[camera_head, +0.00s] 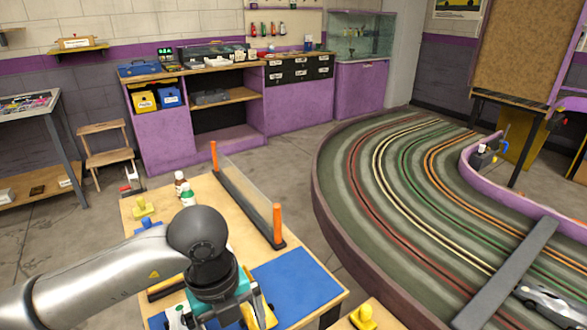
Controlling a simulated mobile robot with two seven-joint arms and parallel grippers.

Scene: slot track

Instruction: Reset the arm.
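My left arm (100,287) reaches in from the left over the wooden workbench. Its gripper (222,312) points down at the front of the bench, beside a blue mat (297,290). The gripper's fingertips are at or below the bottom edge, so I cannot tell whether it is open or holds anything. Teal and grey parts show around it, and a yellow piece (262,311) is close to its right side. My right arm and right gripper are not in view.
A clear panel with orange posts (278,224) stands on the bench. Small bottles (187,194) and a yellow piece (143,206) are behind my arm. The slot track (375,200) curves on the right, crossed by a grey bridge (510,275); a silver car (548,303) is at lower right.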

